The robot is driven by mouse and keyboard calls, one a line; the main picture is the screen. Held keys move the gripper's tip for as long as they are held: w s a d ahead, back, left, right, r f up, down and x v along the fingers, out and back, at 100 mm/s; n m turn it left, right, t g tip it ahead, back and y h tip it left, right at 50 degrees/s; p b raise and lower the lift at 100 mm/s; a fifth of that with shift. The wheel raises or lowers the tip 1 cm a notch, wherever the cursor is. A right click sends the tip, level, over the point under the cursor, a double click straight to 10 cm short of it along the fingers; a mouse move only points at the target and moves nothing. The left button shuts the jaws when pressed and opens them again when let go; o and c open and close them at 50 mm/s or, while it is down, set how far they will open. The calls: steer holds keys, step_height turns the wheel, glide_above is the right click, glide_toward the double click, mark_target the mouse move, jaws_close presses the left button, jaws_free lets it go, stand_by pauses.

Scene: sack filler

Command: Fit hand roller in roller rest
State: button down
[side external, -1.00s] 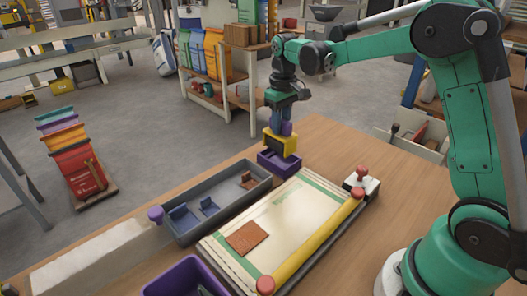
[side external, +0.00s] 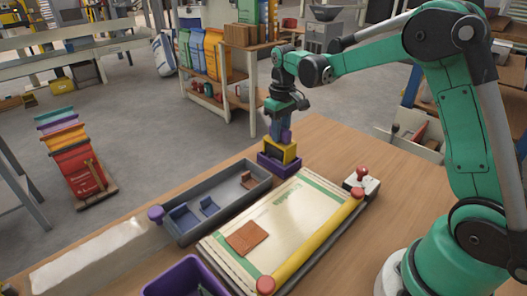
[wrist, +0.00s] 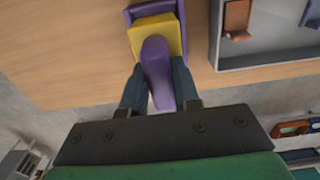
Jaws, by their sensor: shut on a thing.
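The hand roller, a yellow body (side external: 290,152) with a dark front and a purple handle, is upright under my gripper (side external: 279,138). My gripper is shut on its purple handle. The purple roller rest (side external: 283,167) stands on the bench below, and the roller's lower part is at the rest, seemingly between its walls. In the wrist view, the purple handle (wrist: 157,62) is between my fingers (wrist: 158,88), with the yellow body (wrist: 155,32) beyond it. The rest's rim (wrist: 129,14) shows around the yellow body's far side. Whether the roller touches the rest's floor is hidden.
A grey divided tray (side external: 228,211) lies just left of the rest. A pale sack (side external: 283,212) with a brown patch and a yellow bar (side external: 318,243) lies in front. A red-knobbed box (side external: 362,185) stands right. Bench right of the rest is clear.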

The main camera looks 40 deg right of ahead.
steer(key=shift+f, duration=0.65)
steer(key=c, duration=0.6)
jaws_free()
steer(key=shift+o, duration=0.2)
step_height(320, 180, up, 5)
steer(key=s+a+r+t, duration=0.2)
steer(key=s+a+t, duration=0.5)
steer(key=s, duration=0.6)
steer(key=shift+a, duration=1.25)
